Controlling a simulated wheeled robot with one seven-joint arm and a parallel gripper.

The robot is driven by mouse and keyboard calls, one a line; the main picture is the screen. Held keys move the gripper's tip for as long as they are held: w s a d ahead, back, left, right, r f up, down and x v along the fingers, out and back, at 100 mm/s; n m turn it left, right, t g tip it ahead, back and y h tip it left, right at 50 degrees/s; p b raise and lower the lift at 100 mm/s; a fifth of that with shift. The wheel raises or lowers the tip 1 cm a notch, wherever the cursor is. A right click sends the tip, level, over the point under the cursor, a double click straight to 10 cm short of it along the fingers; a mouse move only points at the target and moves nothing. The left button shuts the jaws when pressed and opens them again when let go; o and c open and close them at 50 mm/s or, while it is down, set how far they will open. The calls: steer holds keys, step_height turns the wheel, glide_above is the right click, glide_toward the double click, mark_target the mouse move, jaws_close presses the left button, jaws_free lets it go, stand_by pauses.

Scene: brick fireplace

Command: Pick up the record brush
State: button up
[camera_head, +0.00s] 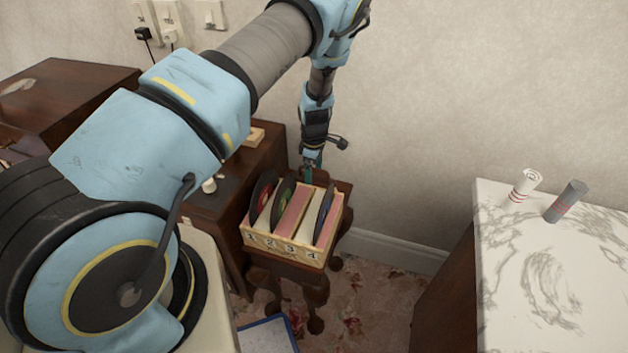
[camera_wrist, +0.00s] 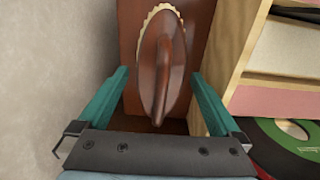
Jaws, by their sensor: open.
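The record brush (camera_wrist: 162,62) shows in the wrist view as a brown oval body with a raised handle ridge and a cream bristle edge. It lies on a reddish-brown wooden surface (camera_wrist: 128,30) beside the record rack. My gripper (camera_wrist: 160,75) is open, with one teal finger on each side of the brush. I cannot tell whether the fingers touch it. In the head view my gripper (camera_head: 311,163) points down just behind the rack, and the brush is hidden there.
The wooden record rack (camera_head: 284,247) with records and numbered slots stands on a small dark table (camera_head: 285,270), close to my gripper. The wall is close on the other side. A marble-topped cabinet (camera_head: 540,270) with two rolled items (camera_head: 566,201) stands at right.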

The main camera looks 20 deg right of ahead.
steer(key=shift+f, duration=0.55)
steer(key=c, duration=1.3)
